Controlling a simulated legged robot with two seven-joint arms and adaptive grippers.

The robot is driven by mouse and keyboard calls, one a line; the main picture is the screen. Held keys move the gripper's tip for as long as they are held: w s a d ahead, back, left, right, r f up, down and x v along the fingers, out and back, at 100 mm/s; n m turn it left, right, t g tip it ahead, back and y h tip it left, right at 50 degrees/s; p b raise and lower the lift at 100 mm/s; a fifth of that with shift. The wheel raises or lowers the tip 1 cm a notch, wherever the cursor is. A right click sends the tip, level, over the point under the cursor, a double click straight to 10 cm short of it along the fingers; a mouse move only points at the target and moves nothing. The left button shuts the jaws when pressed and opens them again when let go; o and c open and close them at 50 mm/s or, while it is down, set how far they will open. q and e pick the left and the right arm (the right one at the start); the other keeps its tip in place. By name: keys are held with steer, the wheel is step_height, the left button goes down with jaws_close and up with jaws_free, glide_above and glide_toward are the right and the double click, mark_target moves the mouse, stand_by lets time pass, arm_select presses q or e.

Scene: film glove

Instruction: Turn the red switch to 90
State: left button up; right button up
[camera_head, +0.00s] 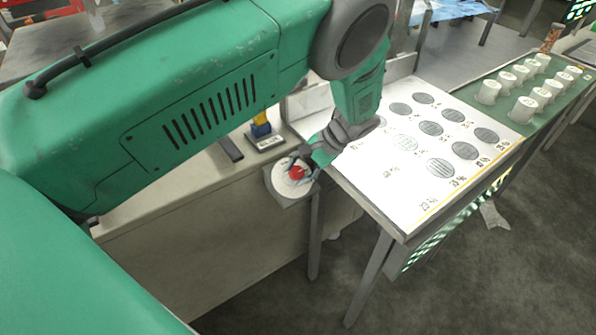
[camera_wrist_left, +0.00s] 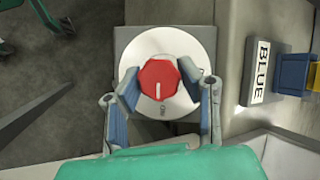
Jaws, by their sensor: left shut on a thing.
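The red switch (camera_head: 296,172) is a knob on a round white dial (camera_head: 284,186) fixed to a grey box at the counter's edge. In the left wrist view the red switch (camera_wrist_left: 158,82) is eight-sided with a white line that points down the picture, towards small lettering on the white dial (camera_wrist_left: 190,55). My left gripper (camera_head: 298,166) reaches down to the knob from the upper right. In the left wrist view the fingers of my left gripper (camera_wrist_left: 158,85) are closed on the knob's left and right sides.
A white board (camera_head: 380,190) with grey discs lies on the table at right, close to the dial. Several white cups (camera_head: 489,92) stand on a green mat beyond it. A BLUE label (camera_wrist_left: 261,72) and blue and yellow blocks (camera_wrist_left: 293,73) sit beside the dial.

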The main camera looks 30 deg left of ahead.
arm_select(q)
steer(key=shift+d, duration=0.1)
steer(key=o, duration=1.2)
steer(key=shift+c, duration=0.2)
steer(key=shift+s+d+r, duration=0.1)
steer(key=shift+r, duration=0.05)
steer(key=shift+w+d+r, duration=0.25)
steer(key=shift+r, duration=0.05)
steer(key=v, duration=1.1)
steer(key=shift+d, duration=0.15)
